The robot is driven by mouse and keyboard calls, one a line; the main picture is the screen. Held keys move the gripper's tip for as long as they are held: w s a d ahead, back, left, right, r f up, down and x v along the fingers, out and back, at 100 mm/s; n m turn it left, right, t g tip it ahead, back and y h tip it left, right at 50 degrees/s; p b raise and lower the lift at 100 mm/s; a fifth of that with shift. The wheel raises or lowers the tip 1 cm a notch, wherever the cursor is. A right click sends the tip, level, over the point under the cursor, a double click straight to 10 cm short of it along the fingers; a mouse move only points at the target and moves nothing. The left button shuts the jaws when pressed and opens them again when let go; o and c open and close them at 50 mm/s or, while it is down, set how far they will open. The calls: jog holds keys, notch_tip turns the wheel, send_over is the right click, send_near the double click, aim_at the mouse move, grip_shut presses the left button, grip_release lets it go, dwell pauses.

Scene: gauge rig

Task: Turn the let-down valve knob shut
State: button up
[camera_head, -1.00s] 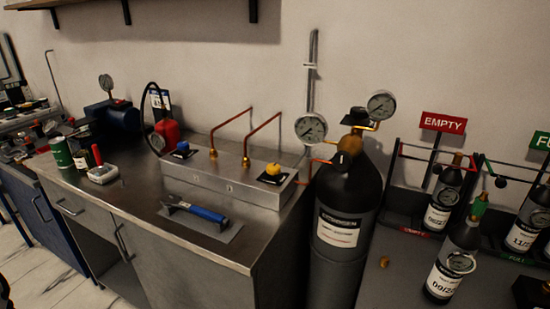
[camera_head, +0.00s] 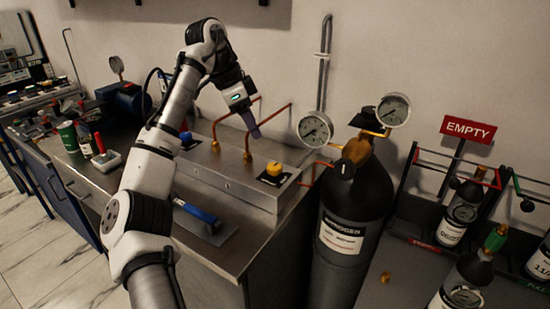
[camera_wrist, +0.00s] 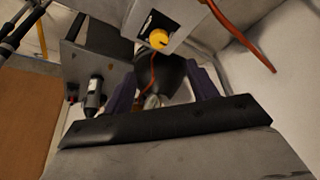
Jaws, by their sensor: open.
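A yellow knob (camera_head: 273,169) stands on the right part of a long metal manifold block (camera_head: 225,178) on the bench. A blue knob (camera_head: 186,138) sits toward the block's left end, partly beside my arm. No readable label shows which knob is the let-down valve. My gripper (camera_head: 256,133) is in the air above and behind the block, up and left of the yellow knob, apart from it. In the wrist view, the yellow knob (camera_wrist: 158,39) lies beyond the spread dark fingers of my gripper (camera_wrist: 165,88). The gripper is open, with nothing visibly held.
Copper pipes (camera_head: 278,118) rise from the block close to my gripper. A black nitrogen cylinder (camera_head: 342,215) with gauges (camera_head: 315,130) stands right of the bench. A blue-handled tool (camera_head: 197,211) lies in front of the block. Bottles stand in a rack beneath an EMPTY sign (camera_head: 467,129).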

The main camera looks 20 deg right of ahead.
aim_at(274, 166)
jog(key=x, duration=1.3)
jog(key=shift+d+f, duration=0.1)
jog(key=shift+f, duration=0.25)
jog(key=c, duration=1)
